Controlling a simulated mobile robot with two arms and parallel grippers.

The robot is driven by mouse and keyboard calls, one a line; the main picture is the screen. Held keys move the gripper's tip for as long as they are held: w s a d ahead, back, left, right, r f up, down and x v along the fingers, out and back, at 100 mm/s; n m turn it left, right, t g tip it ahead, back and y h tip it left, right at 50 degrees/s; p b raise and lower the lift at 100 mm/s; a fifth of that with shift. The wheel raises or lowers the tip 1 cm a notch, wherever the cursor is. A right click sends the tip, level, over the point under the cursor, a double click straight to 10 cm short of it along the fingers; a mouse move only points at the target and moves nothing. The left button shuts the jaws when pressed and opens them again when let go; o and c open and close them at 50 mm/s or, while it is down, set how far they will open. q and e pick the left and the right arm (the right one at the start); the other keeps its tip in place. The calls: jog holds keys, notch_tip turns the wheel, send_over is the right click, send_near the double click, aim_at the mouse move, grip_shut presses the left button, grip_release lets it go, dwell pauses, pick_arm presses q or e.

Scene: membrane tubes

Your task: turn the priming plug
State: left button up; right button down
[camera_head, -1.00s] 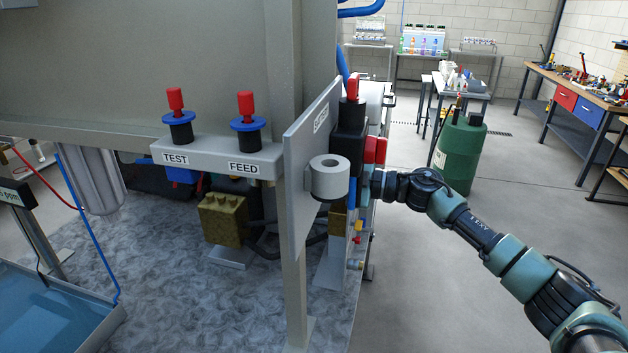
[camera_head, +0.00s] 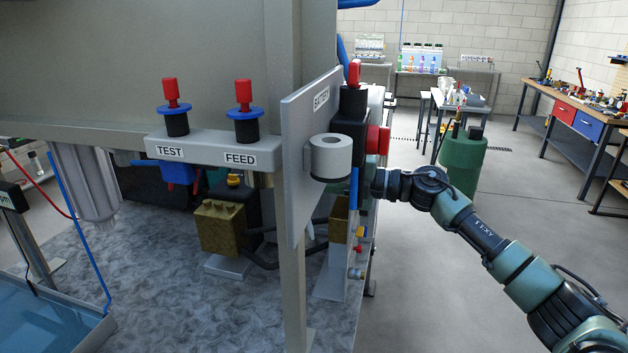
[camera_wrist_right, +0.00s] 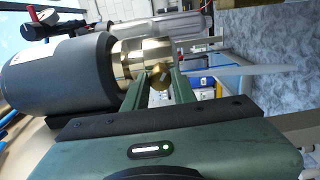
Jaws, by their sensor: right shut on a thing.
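In the right wrist view, a small round brass plug (camera_wrist_right: 160,76) sticks out beside a larger brass collar (camera_wrist_right: 130,58) on the end of a dark grey cylindrical body (camera_wrist_right: 70,75). My right gripper (camera_wrist_right: 158,84) has its two green fingers on either side of the plug and is shut on it. In the head view, my right arm reaches in from the right. Its gripper end and the plug are hidden behind the equipment beside the grey panel. My left gripper is not in view.
The upright grey panel (camera_head: 299,160) with a white ring-shaped part (camera_head: 330,157) stands left of my arm. Red knobs labelled TEST (camera_head: 170,93) and FEED (camera_head: 243,96) sit on a bracket. A green drum (camera_head: 462,160) stands behind my arm.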

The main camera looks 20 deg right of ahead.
dwell(0.3)
jog(key=c, duration=1.1)
grip_release()
jog(key=shift+c, duration=0.2)
jog(key=b+v, duration=0.3)
jog(key=v, duration=0.4)
jog(key=shift+s+d, duration=0.25)
jog(key=shift+d, duration=0.05)
jog(key=shift+a, duration=0.1)
